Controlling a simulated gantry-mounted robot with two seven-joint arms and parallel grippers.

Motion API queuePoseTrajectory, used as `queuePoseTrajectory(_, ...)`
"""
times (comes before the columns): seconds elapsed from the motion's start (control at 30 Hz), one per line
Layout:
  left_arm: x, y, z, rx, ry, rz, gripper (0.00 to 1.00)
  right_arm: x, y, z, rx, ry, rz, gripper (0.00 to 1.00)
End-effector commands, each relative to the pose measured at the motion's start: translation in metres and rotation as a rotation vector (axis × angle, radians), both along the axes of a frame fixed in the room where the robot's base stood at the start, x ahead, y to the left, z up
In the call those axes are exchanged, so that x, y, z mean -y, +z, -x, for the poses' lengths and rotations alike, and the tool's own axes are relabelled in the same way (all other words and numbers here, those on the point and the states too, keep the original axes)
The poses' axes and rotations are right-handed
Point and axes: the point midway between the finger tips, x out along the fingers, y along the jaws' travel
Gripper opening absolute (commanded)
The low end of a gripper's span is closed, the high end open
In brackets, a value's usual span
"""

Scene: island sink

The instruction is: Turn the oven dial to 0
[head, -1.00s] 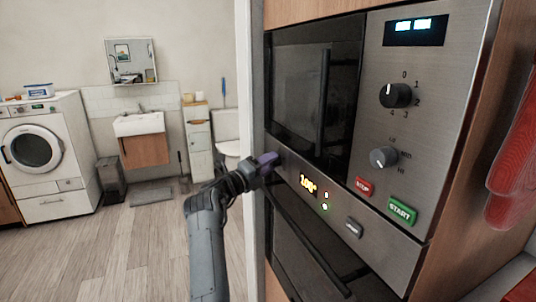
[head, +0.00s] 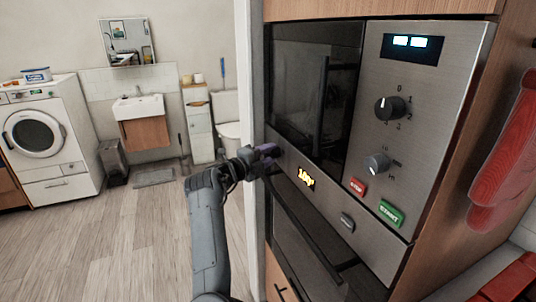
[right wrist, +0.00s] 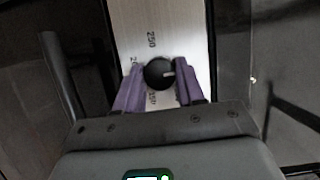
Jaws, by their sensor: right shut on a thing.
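The oven dial (right wrist: 160,73) is a round black knob on a silver strip in the right wrist view. Its pale mark points to the picture's right. Printed numbers stand around it; 250 is legible, others are partly hidden. My right gripper (right wrist: 160,92) has its purple fingers on both sides of the knob and is shut on it. In the head view my right gripper (head: 267,152) reaches the left end of the oven's control strip (head: 331,203), where the dial is hidden behind it. My left gripper is not in view.
Above the oven is a microwave (head: 313,93) with two other knobs, the upper (head: 387,108) and lower (head: 377,163), a red button (head: 357,186) and a green START button (head: 390,213). A red cloth (head: 507,150) hangs at right. The floor (head: 130,245) at left is clear.

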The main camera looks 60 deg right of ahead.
Motion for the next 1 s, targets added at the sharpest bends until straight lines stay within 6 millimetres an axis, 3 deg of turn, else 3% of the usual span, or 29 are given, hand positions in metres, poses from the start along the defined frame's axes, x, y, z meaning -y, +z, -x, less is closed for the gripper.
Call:
queuePoseTrajectory(0.17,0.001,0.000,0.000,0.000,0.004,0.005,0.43,0.000,0.000,0.000,-0.002,0.000,0.000,0.08)
queuePoseTrajectory(0.2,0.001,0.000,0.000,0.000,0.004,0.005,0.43,0.000,0.000,0.000,-0.001,-0.001,0.000,0.42)
queuePoseTrajectory(0.37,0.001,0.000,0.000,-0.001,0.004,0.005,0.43,0.000,0.000,0.000,-0.001,0.000,0.000,0.64)
queuePoseTrajectory(0.73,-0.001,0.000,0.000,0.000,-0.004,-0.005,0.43,-0.004,0.000,-0.001,0.000,0.001,0.000,0.64)
queuePoseTrajectory(1.0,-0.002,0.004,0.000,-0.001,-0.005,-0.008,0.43,-0.039,0.001,-0.010,0.000,0.002,-0.001,0.64)
